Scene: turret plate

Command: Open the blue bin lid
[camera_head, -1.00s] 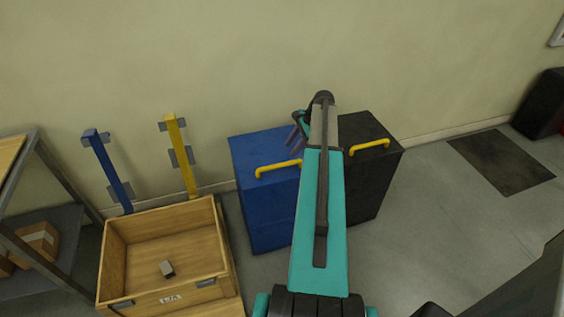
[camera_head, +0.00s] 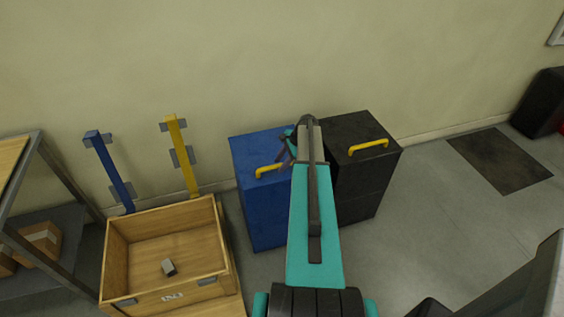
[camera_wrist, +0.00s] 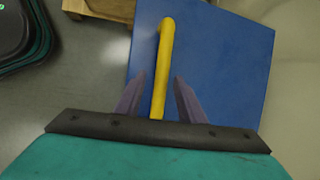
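The blue bin (camera_head: 264,205) stands against the wall with its lid (camera_head: 258,147) closed. A yellow bar handle (camera_head: 268,171) is on the lid; its right part is hidden by my gripper in the head view. In the wrist view the blue lid (camera_wrist: 225,65) fills the middle, and its yellow handle (camera_wrist: 166,60) runs lengthwise between my two fingers. My gripper (camera_wrist: 159,85) is open, with a finger on each side of the handle and a gap on both sides. In the head view my gripper (camera_head: 287,150) is over the lid's right part.
A black bin (camera_head: 365,165) with a yellow handle (camera_head: 369,147) stands directly right of the blue bin. Floor at the right is free around a dark mat (camera_head: 500,160).

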